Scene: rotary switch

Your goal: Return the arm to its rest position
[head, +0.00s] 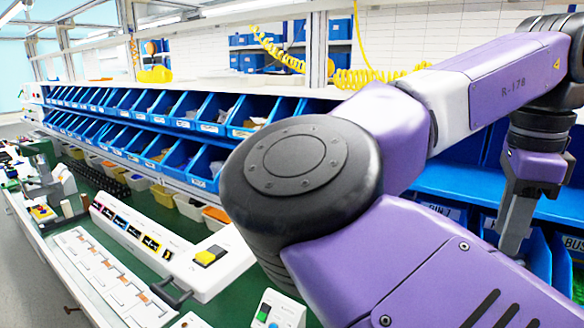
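My purple and white arm fills the right half of the head view, bent at a large black-capped joint close to the camera. Its far link runs up to the right edge. My gripper (513,235) hangs down from there, with grey fingers pointing at the blue bins. The fingers show nearly edge-on, so any gap between them is hidden. I see nothing held between them.
Rows of blue bins (205,165) line the back of the green workbench (150,205). A long white box (150,240) with colored labels and a yellow-and-black switch (209,256) stands at left centre. A white button box (278,310) is at the bottom. Yellow coiled hoses (280,52) hang above.

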